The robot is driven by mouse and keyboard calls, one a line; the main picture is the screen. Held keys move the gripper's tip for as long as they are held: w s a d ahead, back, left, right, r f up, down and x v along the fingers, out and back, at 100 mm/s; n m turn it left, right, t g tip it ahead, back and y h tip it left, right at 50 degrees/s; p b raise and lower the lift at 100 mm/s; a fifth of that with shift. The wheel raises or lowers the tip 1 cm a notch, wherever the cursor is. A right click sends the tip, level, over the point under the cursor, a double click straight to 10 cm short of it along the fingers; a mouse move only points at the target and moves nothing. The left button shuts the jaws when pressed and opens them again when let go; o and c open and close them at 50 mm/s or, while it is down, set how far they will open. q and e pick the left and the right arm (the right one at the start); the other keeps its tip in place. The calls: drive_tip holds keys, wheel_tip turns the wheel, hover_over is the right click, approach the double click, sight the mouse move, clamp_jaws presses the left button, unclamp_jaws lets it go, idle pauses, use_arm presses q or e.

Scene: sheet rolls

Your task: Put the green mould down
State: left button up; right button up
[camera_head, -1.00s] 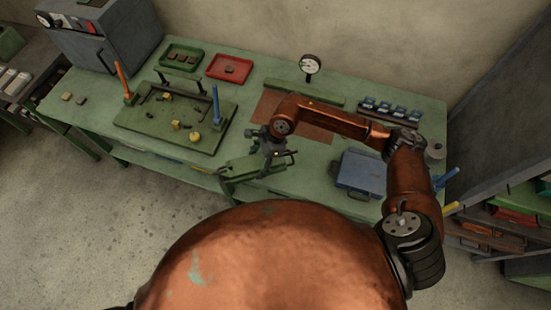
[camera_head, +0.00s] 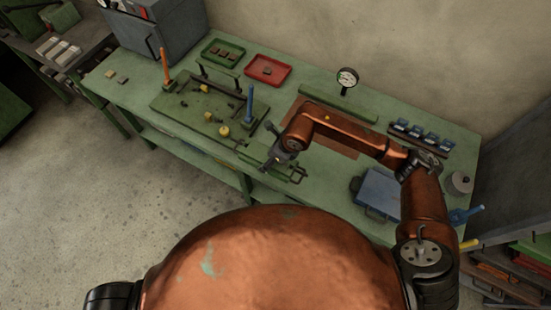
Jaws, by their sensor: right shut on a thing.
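My right gripper (camera_head: 272,163) is over the front part of the workbench, shut on the green mould (camera_head: 255,160). The mould is a flat dark-green block with a dark handle at its right end. The gripper and wrist cover its middle. It is close to the bench's front edge; I cannot tell whether it touches the bench top. My left gripper is not in view.
The green bench (camera_head: 335,195) carries a green board (camera_head: 190,112) with posts and yellow knobs, a green tray (camera_head: 222,53), a red tray (camera_head: 268,69), a dial gauge (camera_head: 347,78), and a blue case (camera_head: 380,190). A grey oven-like box (camera_head: 155,35) stands at the back left.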

drive_tip(key=d, duration=0.2)
drive_tip(key=d+f, duration=0.1)
drive_tip(key=d, duration=0.1)
drive_tip(key=w+d+f+p, duration=0.1)
drive_tip(key=d, duration=0.1)
drive_tip(key=shift+d+f, duration=0.1)
drive_tip(key=shift+d, duration=0.05)
drive_tip(key=d+f, duration=0.1)
drive_tip(key=f, duration=0.1)
drive_tip(key=d+f, duration=0.1)
drive_tip(key=d, duration=0.1)
drive_tip(key=d+f+p, duration=0.1)
drive_tip(key=f, duration=0.1)
drive_tip(key=shift+w+d+f, duration=0.3)
drive_tip(key=shift+d+f, duration=0.05)
drive_tip(key=shift+d, duration=0.05)
drive_tip(key=shift+d+f+p, duration=0.2)
drive_tip(key=shift+f+p, duration=0.25)
drive_tip(key=shift+f, duration=1.35)
drive_tip(key=o, duration=2.1)
drive_tip(key=shift+s+d+f, duration=0.15)
drive_tip(key=shift+f, duration=0.05)
drive_tip(key=v, duration=1.2)
drive_tip(key=shift+b, duration=0.45)
